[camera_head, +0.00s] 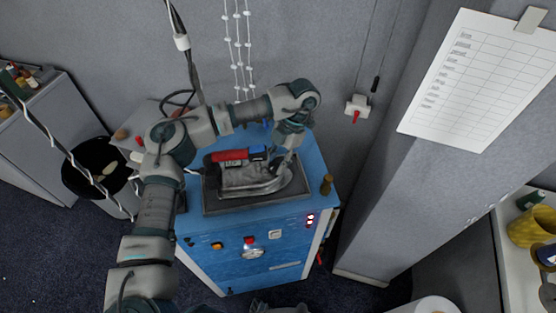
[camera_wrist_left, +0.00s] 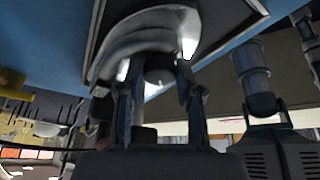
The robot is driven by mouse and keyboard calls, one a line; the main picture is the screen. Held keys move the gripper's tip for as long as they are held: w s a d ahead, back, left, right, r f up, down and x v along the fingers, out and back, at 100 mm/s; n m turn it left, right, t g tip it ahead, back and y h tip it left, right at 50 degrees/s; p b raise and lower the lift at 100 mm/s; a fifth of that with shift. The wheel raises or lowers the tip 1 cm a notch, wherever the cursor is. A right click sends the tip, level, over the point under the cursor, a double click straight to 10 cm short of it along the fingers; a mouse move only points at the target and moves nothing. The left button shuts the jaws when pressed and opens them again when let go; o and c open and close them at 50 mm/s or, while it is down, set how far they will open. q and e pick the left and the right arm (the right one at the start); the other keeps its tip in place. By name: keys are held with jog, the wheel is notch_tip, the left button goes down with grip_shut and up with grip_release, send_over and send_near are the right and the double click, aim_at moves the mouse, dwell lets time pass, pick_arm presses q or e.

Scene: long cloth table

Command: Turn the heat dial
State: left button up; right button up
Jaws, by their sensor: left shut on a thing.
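A silver-grey iron (camera_head: 255,183) with a red and blue handle (camera_head: 232,156) lies on a dark tray (camera_head: 232,206) on top of a blue cabinet. My left arm reaches over from the left and bends down. Its gripper (camera_head: 284,160) is at the iron's right end. In the left wrist view the iron's shiny curved body (camera_wrist_left: 145,30) is right ahead. My left gripper (camera_wrist_left: 158,92) is shut there on a small grey round part (camera_wrist_left: 160,76) between its fingers. I cannot tell for sure that this part is the heat dial. My right gripper is out of view.
The blue cabinet's front (camera_head: 225,270) has a round white dial (camera_head: 252,252), a red button, an orange button and red lights (camera_head: 310,220). A small brass cylinder (camera_head: 326,185) stands on its right edge. A grey pillar with a paper chart (camera_head: 480,80) rises to the right.

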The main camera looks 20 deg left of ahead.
pick_arm(q)
jog(key=o, duration=1.2)
jog(key=shift+s, duration=0.1)
jog(key=shift+c, duration=0.2)
jog(key=shift+r, duration=0.1)
jog(key=v, duration=1.2)
